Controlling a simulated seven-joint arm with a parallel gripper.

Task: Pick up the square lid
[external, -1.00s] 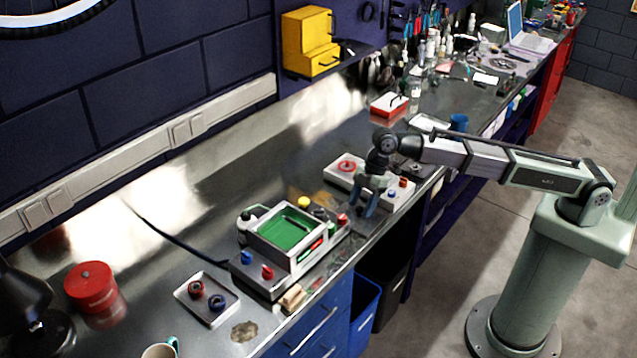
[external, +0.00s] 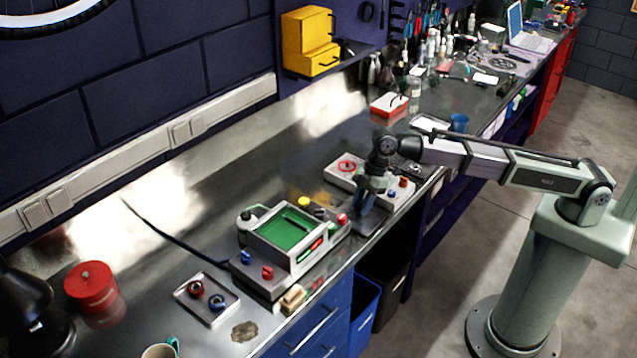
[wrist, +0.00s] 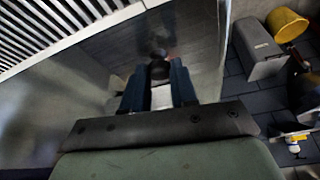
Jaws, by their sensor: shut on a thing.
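My gripper (external: 366,208) is low over the metal bench, between the green-topped unit and the pale board behind it. In the wrist view my gripper (wrist: 158,88) has its two blue-grey fingers close together on a small dark knob (wrist: 158,70). The knob looks like the handle of the square lid. The lid's outline is hard to make out against the shiny dark surface, and the fingers hide part of it. I cannot tell whether it is lifted off the bench.
The green-topped unit (external: 290,229) with coloured knobs stands just left of my gripper. The pale board (external: 342,178) with red and blue knobs is just behind. The bench's front edge is close. A small tray (external: 207,298) with two rings lies farther left; bare bench lies behind.

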